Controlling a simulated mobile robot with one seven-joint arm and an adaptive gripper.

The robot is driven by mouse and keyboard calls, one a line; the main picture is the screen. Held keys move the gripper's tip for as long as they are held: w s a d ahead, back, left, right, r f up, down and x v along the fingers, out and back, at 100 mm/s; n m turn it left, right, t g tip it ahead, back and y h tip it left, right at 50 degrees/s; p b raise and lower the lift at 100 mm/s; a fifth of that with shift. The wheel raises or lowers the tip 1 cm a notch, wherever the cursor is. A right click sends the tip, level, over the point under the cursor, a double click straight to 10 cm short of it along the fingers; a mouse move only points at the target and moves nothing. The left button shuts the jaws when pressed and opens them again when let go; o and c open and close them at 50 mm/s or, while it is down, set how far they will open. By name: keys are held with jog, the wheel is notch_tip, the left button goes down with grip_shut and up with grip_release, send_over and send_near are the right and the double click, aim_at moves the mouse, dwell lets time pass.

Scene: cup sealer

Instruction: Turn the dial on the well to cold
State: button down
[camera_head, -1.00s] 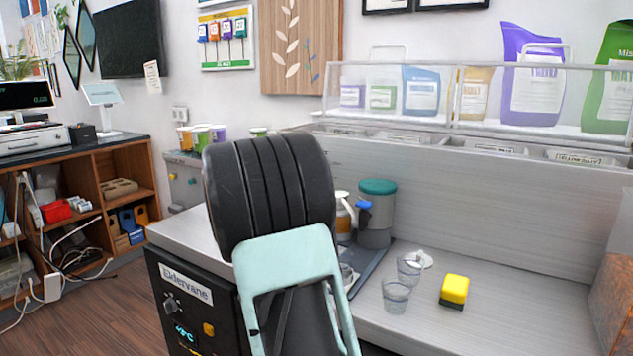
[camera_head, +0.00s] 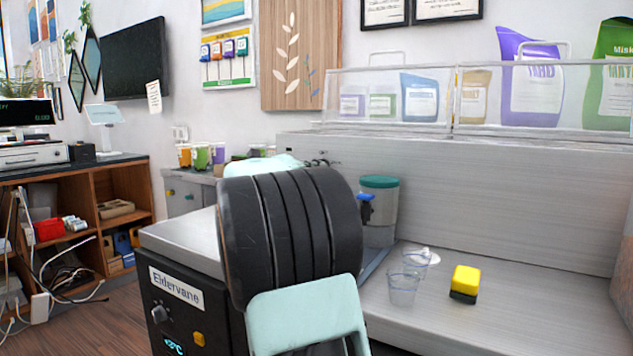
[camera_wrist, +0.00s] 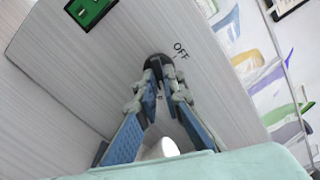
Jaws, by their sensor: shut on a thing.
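In the wrist view, a dark round dial (camera_wrist: 156,59) sits on a brushed grey panel (camera_wrist: 75,70), with the word OFF printed beside it. My gripper (camera_wrist: 161,78) is shut on the dial, its two blue-padded fingers on either side of it. The fingertips partly cover the dial, so I cannot tell its setting. A COLD mark is not visible. In the head view my arm blocks much of the counter, and the dial cannot be made out there.
A green display (camera_wrist: 91,8) is on the panel. In the head view, a black Eldervane unit (camera_head: 180,325) stands front left. A teal-lidded canister (camera_head: 379,205), clear cups (camera_head: 403,288) and a yellow sponge (camera_head: 465,280) stand on the counter, right of my arm. The counter's front right is clear.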

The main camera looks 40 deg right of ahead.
jog(key=shift+f+m+b, duration=0.2)
jog(key=shift+m+b, duration=1.65)
jog(key=shift+m, duration=0.65)
jog(key=shift+w+r, duration=0.1)
jog(key=c, duration=2.1)
grip_release()
jog(key=shift+a, duration=0.15)
jog(key=v, duration=1.2)
